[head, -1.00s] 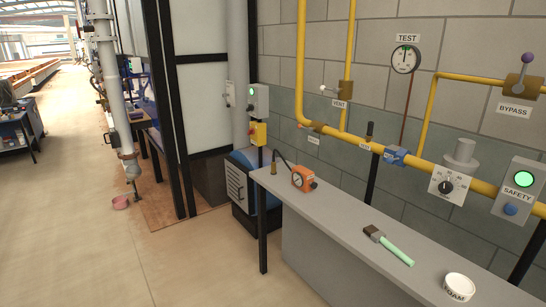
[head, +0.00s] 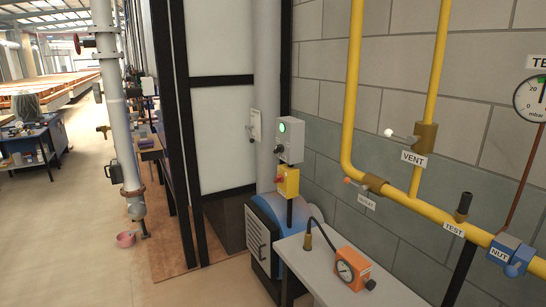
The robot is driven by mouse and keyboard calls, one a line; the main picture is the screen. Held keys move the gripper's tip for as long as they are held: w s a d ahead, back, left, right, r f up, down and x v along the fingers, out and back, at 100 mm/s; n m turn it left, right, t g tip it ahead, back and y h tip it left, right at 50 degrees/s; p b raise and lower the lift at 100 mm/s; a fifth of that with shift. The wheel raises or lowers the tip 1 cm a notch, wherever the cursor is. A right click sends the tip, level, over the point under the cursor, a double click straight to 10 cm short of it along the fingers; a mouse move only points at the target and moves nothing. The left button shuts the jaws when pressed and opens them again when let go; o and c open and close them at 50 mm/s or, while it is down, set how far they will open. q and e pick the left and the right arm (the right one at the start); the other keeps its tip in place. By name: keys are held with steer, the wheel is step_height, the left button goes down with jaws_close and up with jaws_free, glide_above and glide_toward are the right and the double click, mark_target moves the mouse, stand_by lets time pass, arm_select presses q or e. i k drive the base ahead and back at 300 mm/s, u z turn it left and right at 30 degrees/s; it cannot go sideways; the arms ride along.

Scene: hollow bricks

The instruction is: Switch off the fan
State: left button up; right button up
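A grey control box (head: 290,142) with a lit green lamp and a dark knob is on a dark post above the housing. A yellow box (head: 287,184) with a red part is just below it. The position of the red part is too small to tell. Neither of my grippers is in view.
A grey bench (head: 320,275) holds an orange gauge unit (head: 353,268) with a black hose. Yellow pipes (head: 357,100) with valves run along the block wall at right.

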mark_target(280, 148)
steer(key=u, duration=0.25)
steer(key=i, duration=0.3)
steer(key=u, duration=0.9)
steer(key=i, duration=1)
steer(key=u, duration=0.4)
steer(key=i, duration=1.15)
steer(key=z, duration=1.05)
steer(key=i, duration=0.8)
steer(key=z, duration=0.65)
